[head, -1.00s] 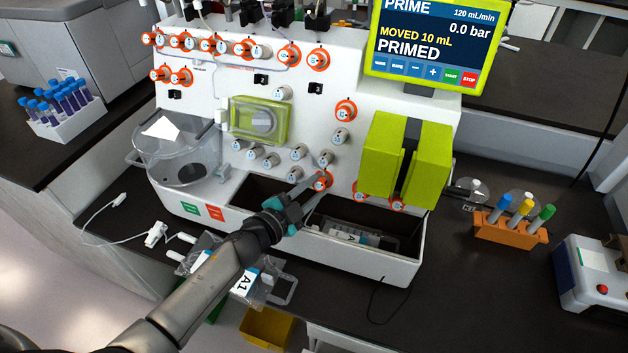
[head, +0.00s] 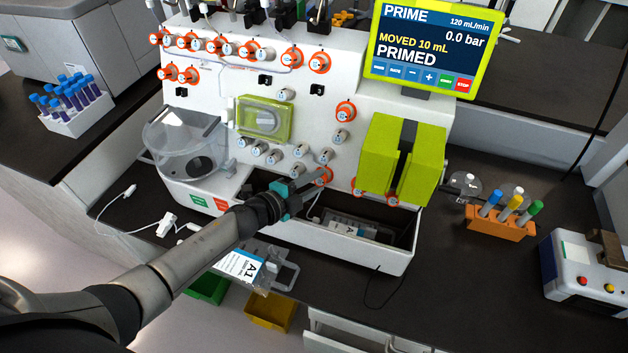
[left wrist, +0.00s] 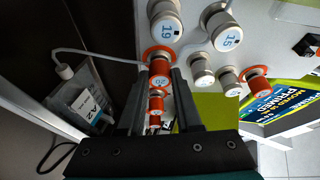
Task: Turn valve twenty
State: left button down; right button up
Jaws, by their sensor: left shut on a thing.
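Valve twenty is the orange-ringed knob (head: 326,174) low on the front of the white machine, just above the open trough. In the left wrist view its orange knob (left wrist: 158,72) sits between the two dark fingers, and its number is small and partly hard to read. My left gripper (head: 318,178) reaches it from the lower left and is shut on it; the fingers (left wrist: 160,78) lie on either side of the knob. They hide part of the knob in the head view. My right gripper is not in view.
Knobs 19 (left wrist: 165,22) and 15 (left wrist: 225,32) are close by. A yellow-green block (head: 385,160) projects from the machine to the right. A labelled A1 bag (head: 245,266) hangs below my left arm. The display (head: 420,48) reads PRIMED.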

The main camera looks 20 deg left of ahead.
pick_arm(q)
jog(key=c, duration=0.6)
grip_release()
jog(key=shift+s+a+r, duration=0.15)
jog(key=shift+s+a, duration=0.05)
jog(key=shift+s, duration=0.3)
jog(key=p+v, duration=0.1)
jog(key=v, duration=1.3)
jog(key=shift+r, duration=0.1)
